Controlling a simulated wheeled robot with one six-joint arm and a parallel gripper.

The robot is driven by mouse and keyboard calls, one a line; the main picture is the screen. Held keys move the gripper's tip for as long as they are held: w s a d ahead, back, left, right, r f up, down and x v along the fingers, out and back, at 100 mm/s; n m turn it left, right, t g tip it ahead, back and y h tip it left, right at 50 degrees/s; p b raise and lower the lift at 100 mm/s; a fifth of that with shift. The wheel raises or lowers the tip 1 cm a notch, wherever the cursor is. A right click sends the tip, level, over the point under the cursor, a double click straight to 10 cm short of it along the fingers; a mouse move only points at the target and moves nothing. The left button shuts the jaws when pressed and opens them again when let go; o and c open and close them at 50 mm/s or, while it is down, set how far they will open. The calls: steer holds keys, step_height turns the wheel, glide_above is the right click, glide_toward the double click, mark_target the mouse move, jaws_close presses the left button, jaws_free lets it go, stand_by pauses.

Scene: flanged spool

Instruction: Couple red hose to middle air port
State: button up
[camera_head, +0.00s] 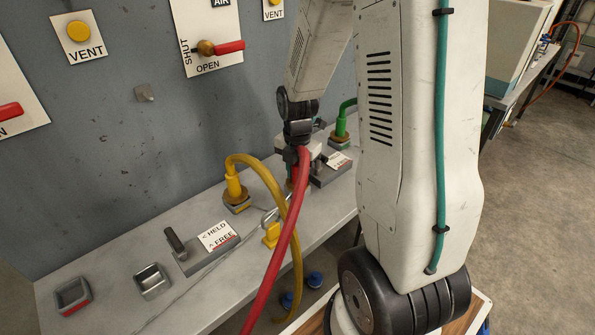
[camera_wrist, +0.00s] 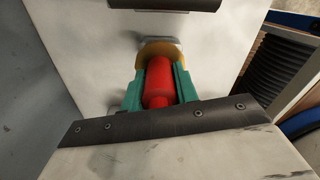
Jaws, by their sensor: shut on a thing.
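My gripper (camera_head: 298,160) is low over the bench, partly hidden by my arm and the red hose (camera_head: 284,235). In the wrist view its teal fingers (camera_wrist: 160,80) are shut on the red hose's end fitting (camera_wrist: 158,84). A brass-coloured ring (camera_wrist: 152,50) shows just past the fitting. The middle port is largely hidden in the head view behind the hose and gripper. I cannot tell whether the fitting is seated in it. The hose hangs down over the bench's front edge.
A yellow hose (camera_head: 272,172) is on the port to the left, a green hose (camera_head: 341,118) on the one to the right. HELD/FREE lever blocks (camera_head: 208,250) stand on the bench.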

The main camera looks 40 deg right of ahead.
steer(key=o, duration=1)
steer(key=shift+o, duration=0.2)
steer(key=shift+r, duration=0.1)
step_height(320, 180, up, 8)
steer(key=shift+f, duration=0.15)
steer(key=m, duration=0.3)
steer(key=shift+s+a+f, duration=0.1)
steer(key=shift+s+a, duration=0.05)
steer(key=shift+s, duration=0.2)
steer(key=s+a+r+m, duration=0.7)
steer(key=s+m, duration=0.2)
steer(key=s+a+r+m+t, duration=0.1)
steer(key=s+a+r+m, duration=0.6)
steer(key=s+m, duration=0.2)
steer(key=shift+s+a, duration=0.15)
steer(key=shift+s, duration=0.25)
